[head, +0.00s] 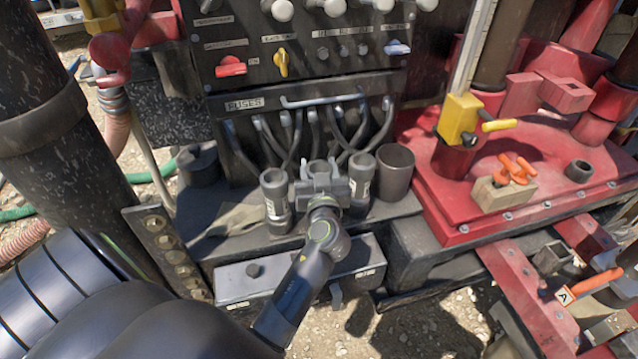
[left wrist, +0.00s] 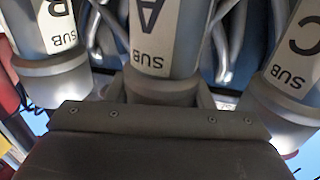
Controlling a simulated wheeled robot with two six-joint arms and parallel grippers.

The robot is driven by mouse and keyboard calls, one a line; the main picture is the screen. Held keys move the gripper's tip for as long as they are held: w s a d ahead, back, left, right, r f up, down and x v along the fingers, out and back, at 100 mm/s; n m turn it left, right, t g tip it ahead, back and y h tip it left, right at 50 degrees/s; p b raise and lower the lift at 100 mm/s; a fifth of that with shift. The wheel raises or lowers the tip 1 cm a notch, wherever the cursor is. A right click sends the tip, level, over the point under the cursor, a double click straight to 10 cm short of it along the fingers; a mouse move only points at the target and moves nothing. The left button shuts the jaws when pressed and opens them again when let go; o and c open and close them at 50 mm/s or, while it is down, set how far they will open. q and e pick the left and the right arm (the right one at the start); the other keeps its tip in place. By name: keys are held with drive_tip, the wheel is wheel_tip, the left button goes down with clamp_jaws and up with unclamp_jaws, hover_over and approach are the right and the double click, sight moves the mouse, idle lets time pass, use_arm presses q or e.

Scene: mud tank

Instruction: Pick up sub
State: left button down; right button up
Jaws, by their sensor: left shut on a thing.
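My left gripper (head: 322,180) is shut on the middle sub (head: 319,168), among a row of dark grey cylinders below the fuse panel. In the left wrist view this middle sub (left wrist: 160,40) bears the letter A, and my gripper's dark body fills the bottom. The left neighbour in the head view (head: 276,202) and the right neighbour (head: 361,178) stand upright, one on each side. In the left wrist view, sub B (left wrist: 50,45) is at left and sub C (left wrist: 292,80) at right. My gripper hides much of sub A. My right gripper is not in view.
An empty-looking dark cup (head: 395,172) stands right of the subs. A grey box (head: 300,270) sits in front, below my arm. Red machinery (head: 520,170) fills the right.

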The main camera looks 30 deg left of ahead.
use_arm(q)
wheel_tip(320, 180, up, 10)
drive_tip(key=shift+r+p, duration=0.15)
drive_tip(key=shift+p, duration=0.25)
idle(1.1)
